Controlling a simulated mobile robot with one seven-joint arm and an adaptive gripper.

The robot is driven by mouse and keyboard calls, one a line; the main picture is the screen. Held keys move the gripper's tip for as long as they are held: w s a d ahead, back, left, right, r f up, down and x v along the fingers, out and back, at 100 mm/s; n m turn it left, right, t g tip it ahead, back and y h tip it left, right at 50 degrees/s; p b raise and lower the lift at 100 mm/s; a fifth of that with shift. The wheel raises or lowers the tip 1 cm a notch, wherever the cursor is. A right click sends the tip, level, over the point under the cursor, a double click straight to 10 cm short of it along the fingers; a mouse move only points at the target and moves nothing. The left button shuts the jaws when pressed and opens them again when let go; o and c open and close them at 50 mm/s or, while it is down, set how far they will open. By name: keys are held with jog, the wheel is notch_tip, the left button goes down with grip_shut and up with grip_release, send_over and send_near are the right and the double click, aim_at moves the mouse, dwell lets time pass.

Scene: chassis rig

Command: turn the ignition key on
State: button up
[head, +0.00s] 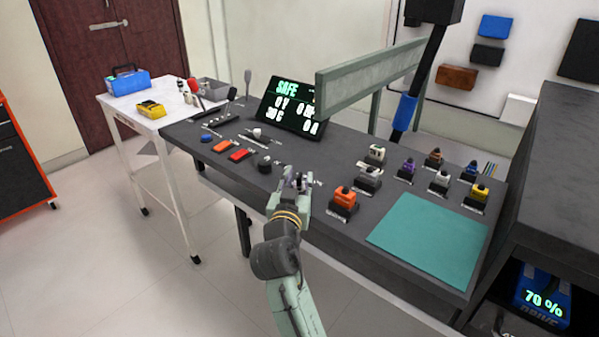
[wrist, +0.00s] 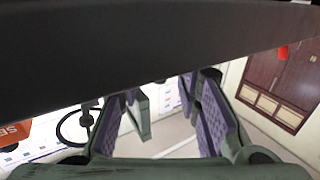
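My gripper (head: 298,183) is over the front edge of the dark bench, left of an orange block-shaped unit (head: 344,199). The wrist view shows its two purple-padded fingers (wrist: 168,122) apart with nothing between them. I cannot make out the ignition key for certain. A small black round switch (head: 264,164) sits on the bench just left of my gripper, apart from it; I cannot tell if it holds the key. In the wrist view a thin black ring (wrist: 77,127) shows left of the fingers; what it belongs to is unclear.
The dark bench carries red (head: 240,155) and orange (head: 223,145) switches, a display (head: 290,108) reading SAFE, several small coloured units and a teal mat (head: 428,238). A grey-green beam (head: 365,72) stands above the back. A white table (head: 180,114) is at left.

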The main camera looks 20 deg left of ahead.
jog(key=shift+w+a, duration=0.1)
jog(key=shift+w, duration=0.7)
jog(key=shift+c, duration=0.3)
grip_shut()
